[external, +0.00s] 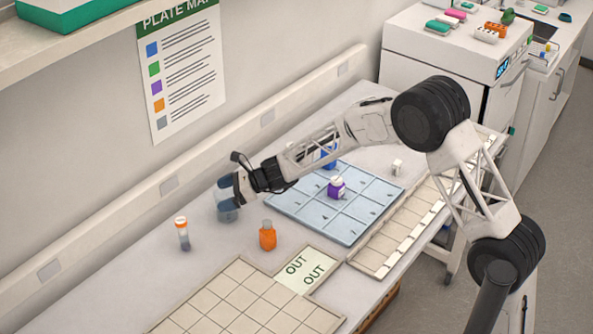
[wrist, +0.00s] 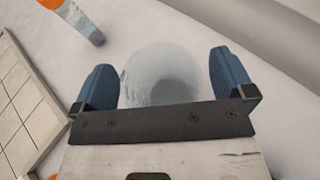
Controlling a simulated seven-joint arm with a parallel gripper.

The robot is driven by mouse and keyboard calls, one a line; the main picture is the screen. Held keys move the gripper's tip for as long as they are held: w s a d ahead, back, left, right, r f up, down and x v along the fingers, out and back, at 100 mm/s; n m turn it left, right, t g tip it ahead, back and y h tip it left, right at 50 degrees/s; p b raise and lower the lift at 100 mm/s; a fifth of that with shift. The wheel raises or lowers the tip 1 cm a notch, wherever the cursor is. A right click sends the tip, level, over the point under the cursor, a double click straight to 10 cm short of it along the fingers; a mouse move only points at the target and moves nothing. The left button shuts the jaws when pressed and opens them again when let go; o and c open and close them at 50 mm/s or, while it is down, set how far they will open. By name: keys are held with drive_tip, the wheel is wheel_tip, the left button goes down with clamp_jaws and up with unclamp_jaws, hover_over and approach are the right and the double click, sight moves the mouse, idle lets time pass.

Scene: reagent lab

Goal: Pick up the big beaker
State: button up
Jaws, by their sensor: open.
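The big beaker (external: 227,211) is a clear glass vessel with bluish contents, standing upright on the bench to the left of the blue grid mat. In the wrist view the beaker (wrist: 160,80) lies between my two blue fingers, its lower part hidden by the dark gripper plate. My gripper (external: 238,187) is at the beaker and partly covers it in the external view. In the wrist view my gripper (wrist: 172,82) is open, with one finger on each side of the beaker. A small gap shows beside the fingers; contact is hard to tell.
An orange-capped vial (external: 182,234) and an orange bottle (external: 267,236) stand near the beaker. The blue grid mat (external: 365,222) holds a purple bottle (external: 336,187) and a blue item (external: 329,157). A tiled tray (external: 225,300) and an OUT card (external: 305,270) lie in front.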

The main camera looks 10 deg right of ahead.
drive_tip(key=c, duration=0.9)
drive_tip(key=shift+r, duration=0.15)
drive_tip(key=shift+r, duration=4.9)
